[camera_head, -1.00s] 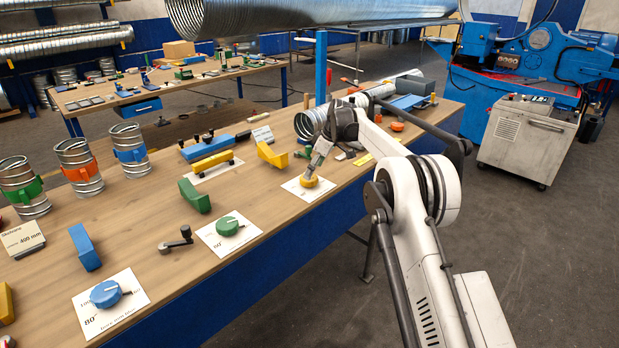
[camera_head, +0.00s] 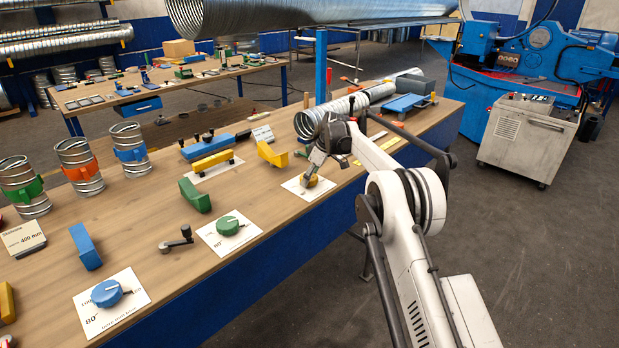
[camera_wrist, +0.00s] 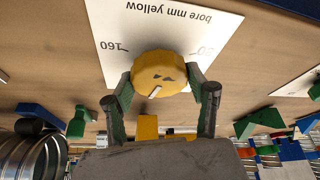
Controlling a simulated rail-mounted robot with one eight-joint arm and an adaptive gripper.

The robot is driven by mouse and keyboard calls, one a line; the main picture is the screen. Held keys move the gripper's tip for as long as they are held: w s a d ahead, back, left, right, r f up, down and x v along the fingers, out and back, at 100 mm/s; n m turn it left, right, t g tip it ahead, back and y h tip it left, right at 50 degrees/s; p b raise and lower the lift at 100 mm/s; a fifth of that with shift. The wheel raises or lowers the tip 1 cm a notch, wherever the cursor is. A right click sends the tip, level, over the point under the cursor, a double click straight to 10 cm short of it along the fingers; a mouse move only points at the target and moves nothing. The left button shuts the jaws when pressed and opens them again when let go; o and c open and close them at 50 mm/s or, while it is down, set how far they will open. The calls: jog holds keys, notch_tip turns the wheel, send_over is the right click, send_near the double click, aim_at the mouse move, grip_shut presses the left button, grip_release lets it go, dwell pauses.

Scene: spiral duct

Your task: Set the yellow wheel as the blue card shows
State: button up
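The yellow wheel (camera_head: 312,182) sits on its white card (camera_head: 296,189) near the bench's front edge. In the wrist view the yellow wheel (camera_wrist: 160,70) has a short white mark on its lower side, slightly left. Its card (camera_wrist: 210,25) reads "bore mm yellow" upside down, with 160 at left and a partly covered number at right. My gripper (camera_wrist: 160,85) has one finger on each side of the wheel, its pads against the rim. My gripper (camera_head: 309,177) also shows in the head view. I see no blue-coloured card; the blue wheel (camera_head: 107,293) sits on a white card (camera_head: 128,312) marked 80.
A green wheel (camera_head: 229,225) on a white card and a dark crank (camera_head: 176,240) lie to the left. A green block (camera_head: 195,196) and a yellow block (camera_head: 271,154) stand behind. A spiral duct (camera_head: 355,102) lies on the bench beyond my wrist.

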jog(key=shift+c, duration=0.9)
jog(key=shift+m+b, duration=0.3)
jog(key=m+t+b, duration=0.1)
jog(key=m+b, duration=0.1)
jog(key=shift+f+m+h, duration=0.1)
jog(key=shift+m+h, duration=0.3)
jog(key=m+b, duration=0.1)
jog(key=m, duration=0.1)
jog(key=m+t+h+b, duration=0.1)
jog(key=m, duration=0.2)
jog(key=shift+s+a+t+h, duration=0.1)
jog(key=shift+t+h, duration=0.2)
jog(key=m+h, duration=0.1)
jog(key=m, duration=0.2)
jog(key=m+h+b, duration=0.1)
jog(key=m, duration=0.1)
jog(key=shift+m, duration=0.4)
jog(key=shift+a+m+h, duration=0.1)
jog(key=shift+m+h, duration=0.8)
jog(key=shift+m, duration=1.3)
